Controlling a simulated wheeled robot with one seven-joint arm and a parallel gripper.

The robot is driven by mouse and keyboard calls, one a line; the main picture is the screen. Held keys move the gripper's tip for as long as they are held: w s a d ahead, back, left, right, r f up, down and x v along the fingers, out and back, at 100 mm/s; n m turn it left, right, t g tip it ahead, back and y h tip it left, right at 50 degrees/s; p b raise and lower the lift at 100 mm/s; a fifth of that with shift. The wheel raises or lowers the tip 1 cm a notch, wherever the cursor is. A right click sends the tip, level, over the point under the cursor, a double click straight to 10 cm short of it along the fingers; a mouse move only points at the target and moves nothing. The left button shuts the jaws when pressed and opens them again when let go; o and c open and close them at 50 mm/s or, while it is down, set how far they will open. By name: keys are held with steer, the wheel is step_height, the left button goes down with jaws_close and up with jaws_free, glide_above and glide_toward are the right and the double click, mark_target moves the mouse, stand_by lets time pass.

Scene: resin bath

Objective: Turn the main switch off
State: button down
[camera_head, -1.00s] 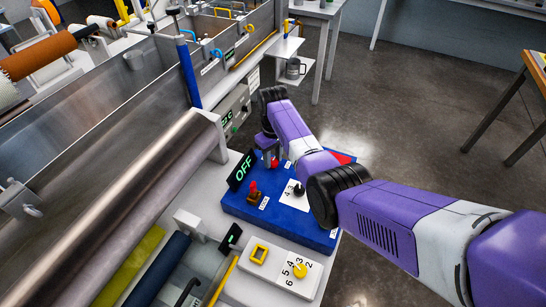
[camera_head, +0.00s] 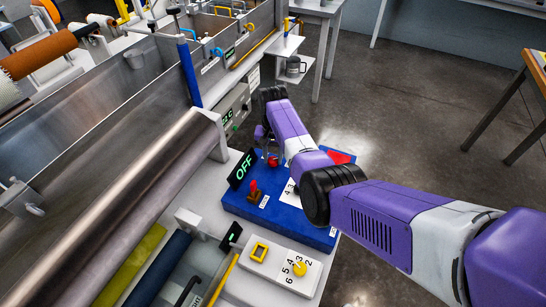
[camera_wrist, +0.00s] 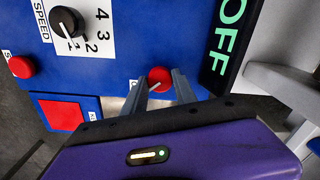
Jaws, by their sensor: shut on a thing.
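A round red knob (camera_wrist: 160,78) sits on the blue control panel between my two fingertips; I take it for the main switch, though its label is mostly hidden. In the head view the same red knob (camera_head: 272,161) shows just below my gripper (camera_head: 267,149), near the back of the panel. In the wrist view my gripper (camera_wrist: 160,82) has a finger on each side of the knob and is shut on it. A black sign (camera_wrist: 225,38) beside it reads OFF in green; it also stands upright on the panel in the head view (camera_head: 243,169).
The blue panel (camera_head: 290,222) also bears a black SPEED dial (camera_wrist: 66,22), a red button (camera_wrist: 21,67), a red square (camera_wrist: 62,113) and a red-tipped lever (camera_head: 254,189). A white plate with a yellow knob (camera_head: 299,269) lies in front. Metal bath walls rise at left.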

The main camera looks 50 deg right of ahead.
mark_target(273, 159)
steer(key=shift+m, duration=0.4)
steer(key=c, duration=1)
jaws_free()
steer(key=shift+r, duration=3.95)
steer(key=shift+w, duration=0.1)
